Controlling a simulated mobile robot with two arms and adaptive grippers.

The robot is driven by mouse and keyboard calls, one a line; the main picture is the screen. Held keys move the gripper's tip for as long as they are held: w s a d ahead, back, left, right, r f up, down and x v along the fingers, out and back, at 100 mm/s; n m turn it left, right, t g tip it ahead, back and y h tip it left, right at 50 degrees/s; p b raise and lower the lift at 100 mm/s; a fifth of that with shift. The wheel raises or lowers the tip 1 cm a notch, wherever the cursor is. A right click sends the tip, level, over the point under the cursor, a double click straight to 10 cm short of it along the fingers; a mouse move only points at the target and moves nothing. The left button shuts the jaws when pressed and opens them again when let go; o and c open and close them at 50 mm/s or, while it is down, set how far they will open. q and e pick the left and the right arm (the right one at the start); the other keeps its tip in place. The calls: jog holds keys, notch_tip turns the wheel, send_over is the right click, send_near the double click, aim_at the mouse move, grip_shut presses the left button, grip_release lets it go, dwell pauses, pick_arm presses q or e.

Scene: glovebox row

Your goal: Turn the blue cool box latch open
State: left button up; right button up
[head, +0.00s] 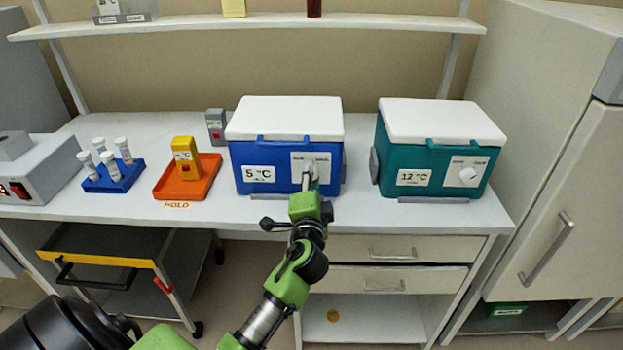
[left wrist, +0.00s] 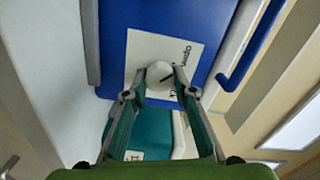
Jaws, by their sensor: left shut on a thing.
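The blue cool box (head: 262,158) with a white lid stands on the bench, marked 5 °C. Its latch is a white round knob (left wrist: 160,78) with a dark mark line, on a white plate (left wrist: 138,55) on the box front. My left gripper (head: 309,180) is at the box front and hides most of the knob in the head view. In the left wrist view, the left gripper (left wrist: 160,85) has its two fingers shut on the knob, one on each side. The lid is down on the box. My right gripper is not in view.
A green cool box (head: 430,155) marked 12 °C stands to the right. To the left are an orange tray (head: 200,188) with a yellow device (head: 186,158), and a blue rack (head: 125,175) with several white-capped tubes. A trolley (head: 100,258) stands below the bench.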

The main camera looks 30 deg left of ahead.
pick_arm(q)
jog(key=o, duration=1.1)
jog(key=v, duration=1.2)
jog(key=shift+s+a, duration=0.1)
jog(key=shift+f, duration=0.1)
